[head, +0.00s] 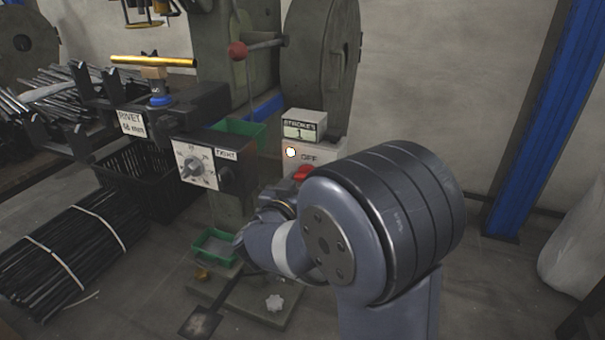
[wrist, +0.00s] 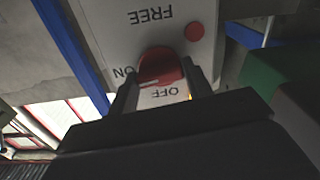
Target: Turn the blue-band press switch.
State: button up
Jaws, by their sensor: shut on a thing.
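The red switch knob (wrist: 160,66) sits on a pale panel marked FREE, ON and OFF, upside down in the wrist view. My gripper (wrist: 163,88) is shut on the knob, one dark finger on each side. Its exact pointing direction is hard to tell. In the head view the knob (head: 304,172) shows just below the word OFF, partly covered by my arm; the gripper is mostly hidden there. A lit lamp (head: 291,152) is on the switch box, under a counter (head: 303,130) reading STROKES 1. The press carries a blue ring (head: 160,101).
A dial box marked TIGHT (head: 207,168) stands left of the switch. A red-ball lever (head: 238,51) and large wheel (head: 320,60) are above. A green tray (head: 215,247) and pedal (head: 200,322) lie below. A blue post (head: 545,110) stands right.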

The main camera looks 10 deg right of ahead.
jog(key=shift+o, duration=0.2)
jog(key=n+p, duration=0.2)
jog(key=p, duration=0.1)
jog(key=n+p, duration=0.2)
jog(key=p, duration=0.2)
jog(key=shift+r, duration=0.4)
jog(key=n+p, duration=0.3)
jog(key=p, duration=0.2)
jog(key=shift+f+n, duration=0.1)
jog(key=shift+n, duration=0.3)
jog(key=n+p, duration=0.4)
jog(key=p, duration=0.1)
jog(key=shift+f, duration=0.1)
jog(key=shift+c, duration=0.2)
jog(key=n+p, duration=0.3)
jog(key=n, duration=0.1)
jog(key=shift+f+n, duration=0.15)
jog(key=shift+n, duration=0.15)
jog(key=shift+p, duration=0.3)
jog(key=o, duration=1)
jog(key=shift+s, duration=0.1)
